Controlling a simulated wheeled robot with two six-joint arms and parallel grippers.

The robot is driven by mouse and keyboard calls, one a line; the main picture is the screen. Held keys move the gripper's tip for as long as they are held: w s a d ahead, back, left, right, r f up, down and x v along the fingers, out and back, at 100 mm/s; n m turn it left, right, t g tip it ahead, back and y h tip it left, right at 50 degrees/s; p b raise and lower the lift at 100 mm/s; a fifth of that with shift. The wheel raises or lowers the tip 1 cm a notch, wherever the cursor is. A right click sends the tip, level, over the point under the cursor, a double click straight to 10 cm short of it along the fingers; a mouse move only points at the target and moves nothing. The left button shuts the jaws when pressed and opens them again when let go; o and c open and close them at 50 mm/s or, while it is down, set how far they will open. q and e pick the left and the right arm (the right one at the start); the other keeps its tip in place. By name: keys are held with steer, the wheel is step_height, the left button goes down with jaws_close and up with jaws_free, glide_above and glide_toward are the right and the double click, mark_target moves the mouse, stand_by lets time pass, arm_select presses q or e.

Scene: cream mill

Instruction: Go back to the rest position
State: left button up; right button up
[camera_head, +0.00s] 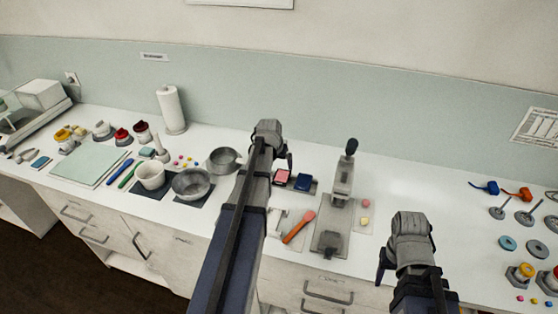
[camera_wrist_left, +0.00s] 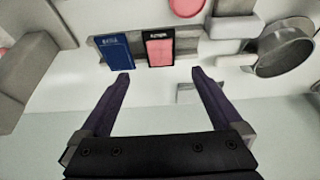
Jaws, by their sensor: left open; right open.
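My left gripper (camera_head: 282,158) is above the counter near the back, just by a pink box and a dark blue box in a small grey holder. In the left wrist view its two fingers (camera_wrist_left: 159,73) are spread apart with nothing between them. The blue box (camera_wrist_left: 115,52) and the pink box (camera_wrist_left: 159,50) stand beyond the fingertips, apart from them. My right gripper (camera_head: 407,262) is over the counter's front part, right of the lever press (camera_head: 342,185). Its fingers are partly hidden by its own body, and no object shows in it.
A metal bowl (camera_head: 191,184), a white pot (camera_head: 151,176) and a grey pan (camera_head: 223,160) stand left of my left arm. An orange spatula (camera_head: 299,227) lies near the press. A paper roll (camera_head: 171,109) stands at the back. Bare counter (camera_head: 440,195) lies right of the press.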

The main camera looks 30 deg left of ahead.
arm_select(q)
steer(key=shift+s+r, duration=0.2)
steer(key=shift+r, duration=0.3)
arm_select(e)
steer(key=shift+r, duration=0.55)
arm_select(q)
steer(key=shift+d, duration=0.15)
steer(key=s+d+f+m+g+b, duration=0.1)
steer(key=s+d+f+m, duration=0.1)
steer(key=s+d, duration=0.5)
steer(key=s+d+f+m+g+b, duration=0.2)
steer(key=s+d, duration=0.5)
steer(key=d, duration=0.8)
steer(key=s+d+f+m+g+b, duration=0.1)
steer(key=s+d+f+m, duration=0.1)
steer(key=s+d, duration=0.6)
steer(key=d, duration=0.4)
steer(key=shift+f+m+g+b, duration=0.25)
steer(key=shift+m+g+b, duration=0.05)
steer(key=shift+b, duration=0.05)
arm_select(e)
step_height(320, 180, down, 5)
arm_select(q)
steer(key=shift+s+d, duration=0.1)
steer(key=shift+s, duration=0.05)
